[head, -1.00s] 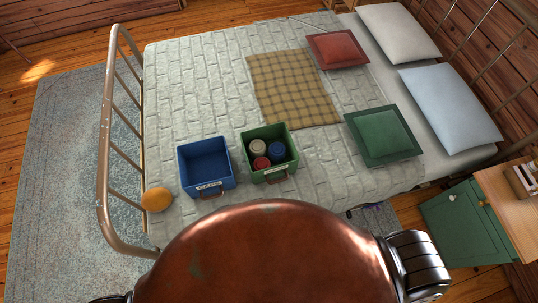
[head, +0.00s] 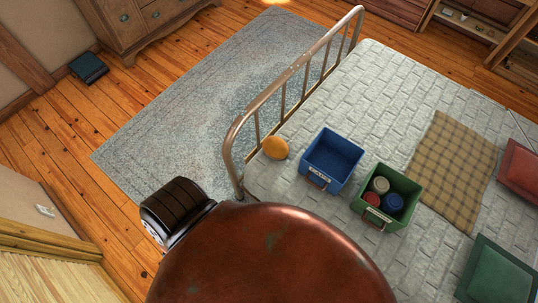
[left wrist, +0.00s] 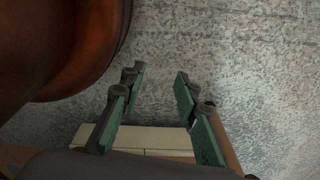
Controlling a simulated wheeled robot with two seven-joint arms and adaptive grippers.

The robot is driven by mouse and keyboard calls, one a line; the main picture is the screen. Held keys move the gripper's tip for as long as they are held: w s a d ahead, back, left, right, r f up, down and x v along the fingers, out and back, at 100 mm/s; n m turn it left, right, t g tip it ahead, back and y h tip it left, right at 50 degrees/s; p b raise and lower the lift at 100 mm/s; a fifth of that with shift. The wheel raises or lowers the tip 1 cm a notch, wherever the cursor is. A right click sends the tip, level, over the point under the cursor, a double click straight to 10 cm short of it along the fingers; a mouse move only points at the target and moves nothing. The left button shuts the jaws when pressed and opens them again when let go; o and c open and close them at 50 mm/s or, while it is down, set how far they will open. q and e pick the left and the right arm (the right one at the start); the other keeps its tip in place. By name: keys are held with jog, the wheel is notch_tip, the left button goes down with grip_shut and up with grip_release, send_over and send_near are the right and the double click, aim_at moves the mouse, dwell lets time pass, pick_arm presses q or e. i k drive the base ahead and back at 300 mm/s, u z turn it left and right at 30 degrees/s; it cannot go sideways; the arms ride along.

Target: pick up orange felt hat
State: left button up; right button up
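The orange felt hat (head: 275,147) is a small round orange shape on the near corner of the bed, beside the metal footboard and left of the blue bin, in the head view. My left gripper (left wrist: 155,85) shows in the left wrist view with its green-padded fingers spread apart and nothing between them. The grey rug fills the background behind it. The hat is not in the left wrist view. Neither gripper shows in the head view, where my brown body covers the bottom middle.
A blue bin (head: 332,162) stands empty on the bed (head: 400,90). A green bin (head: 365,205) beside it holds several cans or rolls. The metal footboard (head: 283,103) rises beside the hat. The rug (head: 190,130) and wooden floor to the left are mostly clear; a dark book (head: 88,68) lies there.

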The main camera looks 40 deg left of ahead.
aim_at(275, 147)
jog(key=k, duration=0.35)
jog(key=u, duration=0.75)
